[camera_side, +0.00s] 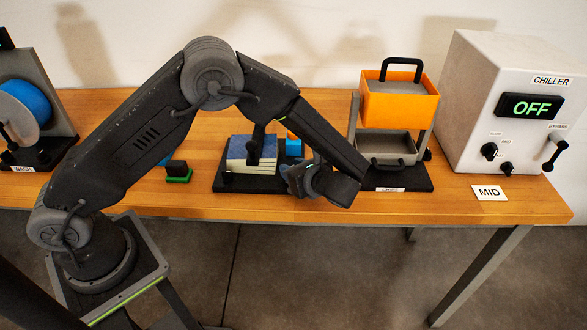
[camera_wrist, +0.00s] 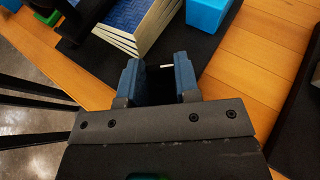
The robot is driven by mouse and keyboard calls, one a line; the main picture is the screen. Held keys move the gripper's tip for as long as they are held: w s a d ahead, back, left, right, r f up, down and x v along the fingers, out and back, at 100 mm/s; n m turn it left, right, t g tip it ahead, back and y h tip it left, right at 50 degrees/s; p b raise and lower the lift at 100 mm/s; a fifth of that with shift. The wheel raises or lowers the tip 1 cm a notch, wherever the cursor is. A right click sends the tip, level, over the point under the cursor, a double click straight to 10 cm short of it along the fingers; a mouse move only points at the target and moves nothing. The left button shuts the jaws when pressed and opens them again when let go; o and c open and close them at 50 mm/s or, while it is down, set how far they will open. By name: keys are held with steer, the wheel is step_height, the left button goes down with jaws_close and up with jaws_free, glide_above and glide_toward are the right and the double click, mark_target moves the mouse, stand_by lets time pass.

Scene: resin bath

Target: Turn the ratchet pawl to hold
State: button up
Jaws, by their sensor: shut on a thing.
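My gripper (camera_side: 293,180) is low at the front right of a black base plate (camera_side: 232,186). In the wrist view its two blue-grey fingers (camera_wrist: 158,84) stand either side of a dark part with a small white mark. I take this part for the ratchet pawl (camera_wrist: 160,75); most of it is hidden between the fingers, and its exact angle cannot be told. On the plate a stack of pale layers with a blue top (camera_side: 252,152) sits under a black clamp post (camera_side: 258,138). The stack also shows in the wrist view (camera_wrist: 135,22).
A blue block (camera_side: 293,148) is behind my gripper. A green-and-black block (camera_side: 178,173) lies left. The table's front edge is close.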

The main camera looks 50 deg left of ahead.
steer(key=shift+t, duration=0.3)
steer(key=m+t, duration=0.2)
steer(key=m+t+h, duration=0.1)
steer(key=shift+s+m+t, duration=0.25)
steer(key=shift+m+t, duration=0.05)
steer(key=shift+s+a+m+t+h, duration=0.1)
steer(key=shift+m+t+h, duration=0.6)
steer(key=shift+m+t, duration=0.2)
steer(key=shift+s+a+m+t+h, duration=0.1)
steer(key=shift+m+t+h, duration=0.6)
steer(key=shift+m+t, duration=0.15)
steer(key=shift+m, duration=0.25)
steer(key=o, duration=0.9)
steer(key=shift+v, duration=4)
